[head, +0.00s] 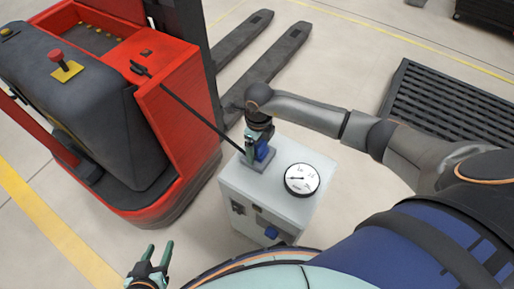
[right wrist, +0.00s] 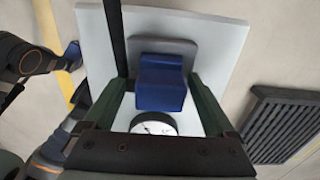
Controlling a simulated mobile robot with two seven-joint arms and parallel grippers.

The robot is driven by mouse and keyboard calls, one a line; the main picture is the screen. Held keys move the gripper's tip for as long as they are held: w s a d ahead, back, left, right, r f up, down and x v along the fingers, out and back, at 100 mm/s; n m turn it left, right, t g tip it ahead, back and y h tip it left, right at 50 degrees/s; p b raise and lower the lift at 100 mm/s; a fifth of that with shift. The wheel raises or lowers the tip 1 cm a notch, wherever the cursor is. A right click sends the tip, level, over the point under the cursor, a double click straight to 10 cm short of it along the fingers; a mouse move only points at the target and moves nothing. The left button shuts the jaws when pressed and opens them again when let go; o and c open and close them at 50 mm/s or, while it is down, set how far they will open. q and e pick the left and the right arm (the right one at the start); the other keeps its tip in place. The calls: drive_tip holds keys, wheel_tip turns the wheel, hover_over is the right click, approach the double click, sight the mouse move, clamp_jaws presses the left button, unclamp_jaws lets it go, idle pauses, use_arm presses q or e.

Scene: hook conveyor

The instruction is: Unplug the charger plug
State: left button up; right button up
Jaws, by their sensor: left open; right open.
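The charger plug (head: 262,152) is a blue block on a grey socket plate (head: 257,167) on top of a white charger box (head: 235,180). My right gripper (head: 255,150) is over it, partly hiding it. In the right wrist view the blue plug (right wrist: 162,84) stands between the two green fingers of my right gripper (right wrist: 160,100). A black cable (head: 190,108) runs from the red forklift to the plug area. My left gripper (head: 150,262) is open and empty at the lower left, above the floor.
A round gauge (head: 301,179) sits on the box top beside the plug. The red forklift (head: 178,110) stands close at the left, its forks (head: 265,60) pointing away. A black slatted grate or pallet (head: 450,100) lies at the right. Floor is open in front of the forklift.

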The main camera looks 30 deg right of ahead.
idle(1.0)
drive_tip(key=c, duration=0.9)
clamp_jaws()
drive_tip(key=shift+r+p, duration=2.45)
drive_tip(key=shift+r, duration=0.6)
